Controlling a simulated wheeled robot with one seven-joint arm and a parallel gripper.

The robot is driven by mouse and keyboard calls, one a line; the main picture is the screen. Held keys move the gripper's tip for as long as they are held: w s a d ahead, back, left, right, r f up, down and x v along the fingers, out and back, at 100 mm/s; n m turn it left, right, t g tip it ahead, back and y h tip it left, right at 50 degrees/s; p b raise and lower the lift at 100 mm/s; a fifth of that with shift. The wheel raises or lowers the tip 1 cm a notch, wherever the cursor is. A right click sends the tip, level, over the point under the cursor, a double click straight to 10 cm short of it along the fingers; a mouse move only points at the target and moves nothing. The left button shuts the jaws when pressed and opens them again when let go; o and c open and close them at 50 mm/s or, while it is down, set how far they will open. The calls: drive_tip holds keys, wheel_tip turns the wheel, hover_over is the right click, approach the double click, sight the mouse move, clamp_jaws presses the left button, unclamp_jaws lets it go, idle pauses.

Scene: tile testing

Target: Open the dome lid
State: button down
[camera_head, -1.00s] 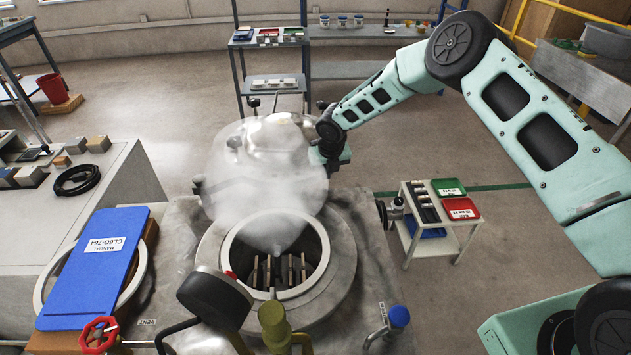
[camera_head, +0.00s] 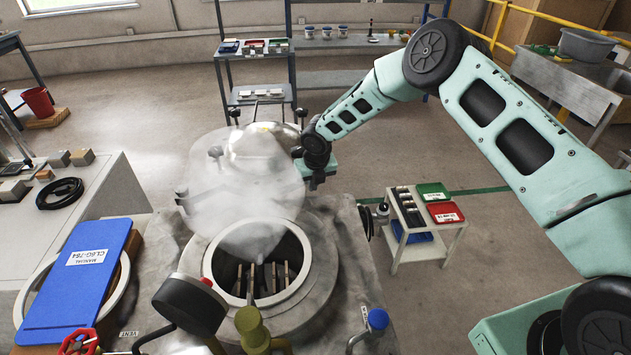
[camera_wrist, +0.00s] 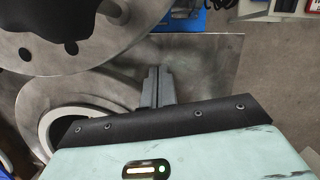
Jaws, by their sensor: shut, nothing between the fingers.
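The shiny dome lid (camera_head: 240,170) stands raised and tilted back at the rear of the round chamber (camera_head: 322,262), whose mouth is uncovered. Whitish vapour blurs the lid's face. Dark bars show inside the chamber. My gripper (camera_head: 318,182) is beside the lid's right edge, above the chamber's rear right side; its fingertips are hard to make out there. In the wrist view my gripper's fingers (camera_wrist: 157,86) are together and empty. A metal disc with holes, apparently the lid (camera_wrist: 90,60), fills the upper left there, apart from the fingers. Whether my gripper touches the lid elsewhere is unclear.
A blue manual board (camera_head: 75,285) leans at the left. A gauge (camera_head: 190,303) and a yellow-green valve (camera_head: 252,328) stand in front of the chamber. A small cart (camera_head: 440,248) with red and green trays is at the right. Open floor lies behind.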

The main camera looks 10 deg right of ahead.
drive_tip(key=s+a+r+m+b, duration=0.1)
drive_tip(key=s+a+r+m, duration=0.15)
drive_tip(key=s+r, duration=0.55)
drive_tip(key=s+a+r+m+b, duration=0.15)
drive_tip(key=s+r+m, duration=0.3)
drive_tip(key=r, duration=0.45)
drive_tip(key=s+r+m+g, duration=0.1)
drive_tip(key=s+r+m, duration=0.2)
drive_tip(key=s+m, duration=0.4)
drive_tip(key=s+d+r+m+g, duration=0.1)
drive_tip(key=s+r+m, duration=0.2)
drive_tip(key=s+m, duration=0.4)
drive_tip(key=s+d+r+m, duration=0.1)
drive_tip(key=s+r+m, duration=0.2)
drive_tip(key=s+m, duration=0.5)
drive_tip(key=shift+s+g+p, duration=0.35)
drive_tip(key=shift+s+g, duration=0.05)
drive_tip(key=shift+s, duration=5.45)
drive_tip(key=c, duration=2.1)
unclamp_jaws()
drive_tip(key=shift+c, duration=0.2)
